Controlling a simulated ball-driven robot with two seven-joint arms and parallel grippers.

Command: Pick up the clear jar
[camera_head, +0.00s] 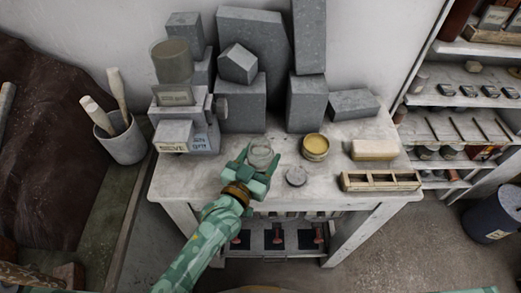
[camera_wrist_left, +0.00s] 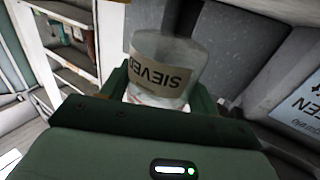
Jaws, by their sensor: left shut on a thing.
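The clear jar (camera_head: 261,155) is a small, see-through round vessel over the front left part of the white table (camera_head: 220,178). My left gripper (camera_head: 259,160) is shut on it, with one green finger on each side. In the left wrist view the jar (camera_wrist_left: 163,65) carries a tan label with dark letters reading "SIEVED". The gripper's fingers (camera_wrist_left: 160,95) flank its lower part. I cannot tell whether its base touches the table. My right gripper is not in view.
A yellow-filled jar (camera_head: 315,147), a grey disc (camera_head: 296,177), a yellowish block (camera_head: 373,150) and a divided wooden tray (camera_head: 381,180) stand to the right. Grey stone blocks (camera_head: 240,103) fill the back. A sieve machine (camera_head: 184,125) stands at left.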

